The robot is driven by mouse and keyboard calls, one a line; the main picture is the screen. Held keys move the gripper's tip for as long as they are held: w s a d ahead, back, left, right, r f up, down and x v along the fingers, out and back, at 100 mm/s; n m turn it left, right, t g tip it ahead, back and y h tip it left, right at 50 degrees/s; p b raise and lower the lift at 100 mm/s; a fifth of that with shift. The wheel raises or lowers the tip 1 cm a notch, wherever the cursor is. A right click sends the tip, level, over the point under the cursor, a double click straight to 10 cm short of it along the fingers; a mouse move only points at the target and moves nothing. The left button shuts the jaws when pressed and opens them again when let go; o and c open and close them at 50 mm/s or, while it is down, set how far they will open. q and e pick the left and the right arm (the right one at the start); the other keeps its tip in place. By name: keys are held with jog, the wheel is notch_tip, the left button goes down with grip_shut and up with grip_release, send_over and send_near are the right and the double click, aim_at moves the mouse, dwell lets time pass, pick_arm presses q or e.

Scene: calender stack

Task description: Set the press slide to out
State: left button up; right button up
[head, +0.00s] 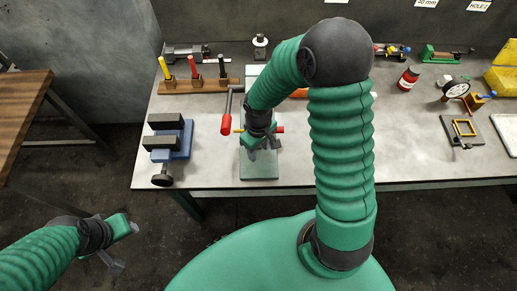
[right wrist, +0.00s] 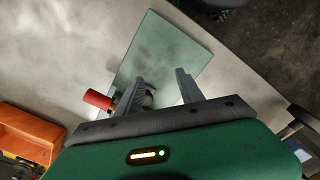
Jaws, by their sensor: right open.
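The press stands at the bench's front edge on a green base plate (head: 259,170), which also shows in the right wrist view (right wrist: 165,48). A lever with a red handle (head: 226,115) hangs at its left. A small yellow end (head: 238,131) and a red end (head: 281,129) stick out on either side of my right gripper (head: 262,146), which hides most of the press. In the right wrist view, my open right gripper (right wrist: 160,78) has a red cylinder (right wrist: 97,99) and a dark part beside its left finger. My left gripper (head: 120,245) is open, off the bench.
A blue vise (head: 178,142) stands left of the press. Behind it is a wooden rack (head: 198,85) with coloured handles. A red can (head: 408,79), a dial gauge (head: 456,89) and a yellow bin (head: 503,77) are at the right. An orange bin (right wrist: 28,132) shows in the right wrist view.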

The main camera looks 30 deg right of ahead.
notch_tip(320, 180, up, 16)
jog(key=p, duration=0.1)
jog(key=shift+w, duration=0.1)
jog(key=c, duration=0.3)
jog(key=w+d+n+b, duration=0.1)
jog(key=w+n, duration=0.1)
jog(key=n, duration=0.9)
jog(key=w+d+n+b, duration=0.1)
jog(key=w+d+n, duration=0.1)
jog(key=n, duration=0.9)
jog(key=f, duration=1.6)
jog(key=shift+s+a+f+b, duration=0.15)
jog(key=shift+a+f+b, duration=0.15)
jog(key=shift+f+b, duration=0.1)
jog(key=shift+r, duration=0.1)
jog(key=shift+c, duration=0.4)
grip_shut()
